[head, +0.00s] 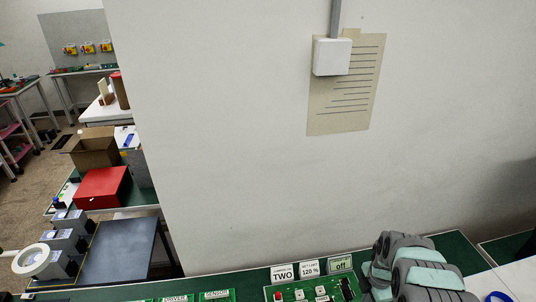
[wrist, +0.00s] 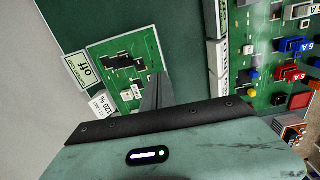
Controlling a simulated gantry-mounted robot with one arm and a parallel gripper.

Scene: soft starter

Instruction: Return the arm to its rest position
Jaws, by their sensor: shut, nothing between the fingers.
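My arm (head: 415,268), grey with pale teal bands, shows at the lower right of the head view, by the green bench. Its gripper end is not visible there. In the wrist view my gripper (wrist: 159,90) shows as narrow dark fingers beyond the teal housing. The fingers are shut and empty. They appear in front of a green circuit board (wrist: 126,66) with black parts, and I cannot tell the gap between them.
Cards reading "TWO" (head: 282,273), "120 %" (head: 309,268) and "off" (head: 340,264) stand behind the board (head: 312,291). A second board (wrist: 275,50) carries coloured parts. A red box (head: 102,188) and tape roll (head: 38,261) are at left. The wall bears a paper sheet (head: 345,100).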

